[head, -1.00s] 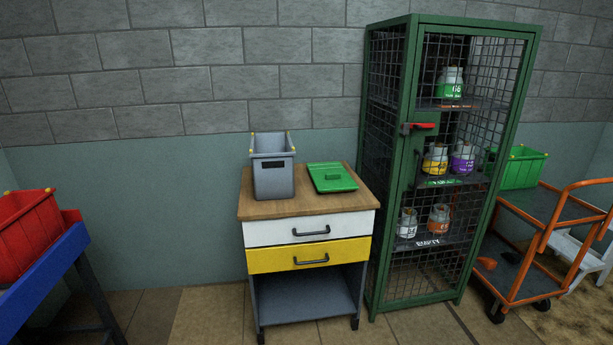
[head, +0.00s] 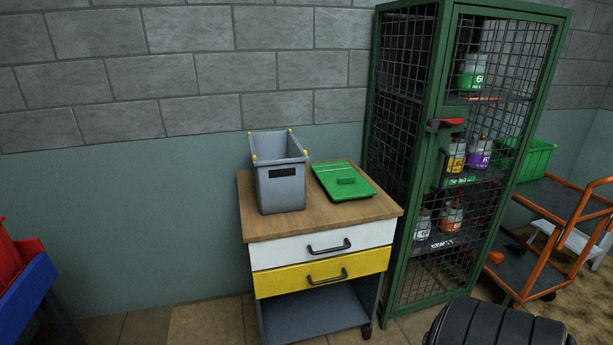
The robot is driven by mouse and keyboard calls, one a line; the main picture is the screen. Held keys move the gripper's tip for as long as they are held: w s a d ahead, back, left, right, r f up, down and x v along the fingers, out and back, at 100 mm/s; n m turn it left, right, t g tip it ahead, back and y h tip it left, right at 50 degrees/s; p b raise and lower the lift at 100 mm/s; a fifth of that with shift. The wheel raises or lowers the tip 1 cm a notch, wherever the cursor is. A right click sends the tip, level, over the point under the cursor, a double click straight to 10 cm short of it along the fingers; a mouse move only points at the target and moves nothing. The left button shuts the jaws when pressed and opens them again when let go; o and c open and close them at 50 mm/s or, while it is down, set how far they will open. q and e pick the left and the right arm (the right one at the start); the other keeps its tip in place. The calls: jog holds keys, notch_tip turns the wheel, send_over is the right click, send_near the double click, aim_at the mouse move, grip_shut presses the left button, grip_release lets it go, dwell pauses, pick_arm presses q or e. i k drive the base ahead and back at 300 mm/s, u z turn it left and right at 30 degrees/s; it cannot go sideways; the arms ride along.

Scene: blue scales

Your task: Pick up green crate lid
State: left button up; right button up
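The green crate lid (head: 343,182) lies flat on the right part of the wooden top (head: 322,218) of a drawer cabinet, with a small raised handle on it. A grey open crate (head: 280,184) with yellow corner tips stands just left of the lid on the same top. Neither of my grippers is in view. A black ribbed part at the bottom right edge appears to be a part of my own arm.
A tall green mesh cabinet (head: 401,160) with gas bottles stands close to the right of the drawers. An orange trolley (head: 527,265) with a green crate (head: 533,160) is at the far right. A blue stand (head: 25,305) with a red crate (head: 8,262) is at the left edge.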

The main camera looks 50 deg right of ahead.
aim_at(341, 181)
jog(key=z, duration=0.45)
jog(key=i, duration=0.9)
jog(key=z, duration=0.75)
